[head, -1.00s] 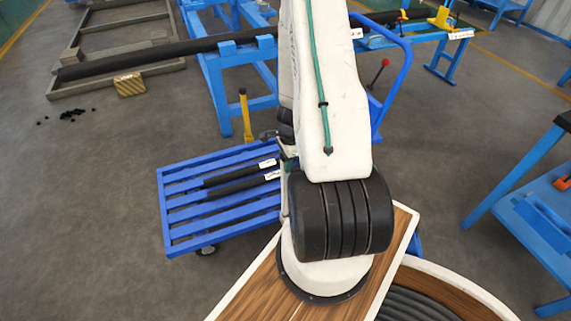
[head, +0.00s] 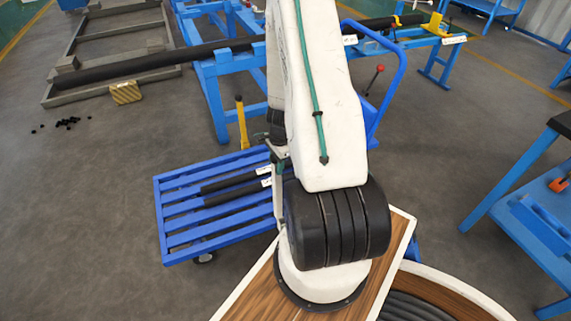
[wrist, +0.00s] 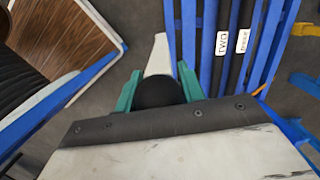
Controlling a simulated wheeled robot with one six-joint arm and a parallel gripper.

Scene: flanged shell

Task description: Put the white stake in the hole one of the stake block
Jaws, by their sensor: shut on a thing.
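My gripper (wrist: 158,84) shows two green fingers in the wrist view, closed around a dark, rounded thing. The white stake (wrist: 160,55) shows as a tapering white piece just beyond it, so the stake seems held with its white part pointing away from the camera. In the head view my gripper (head: 281,166) is mostly hidden behind my arm. A narrow white strip that looks like the stake (head: 278,198) hangs below it, beside the blue slatted cart. I cannot make out the stake block or its hole one in either view.
The blue cart (head: 180,212) carries black bars (head: 235,189); tags reading TWO (wrist: 222,43) and THREE (wrist: 242,41) show in the wrist view. A yellow post (head: 242,122) stands behind it. A yellow block (head: 126,92) lies on the floor.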

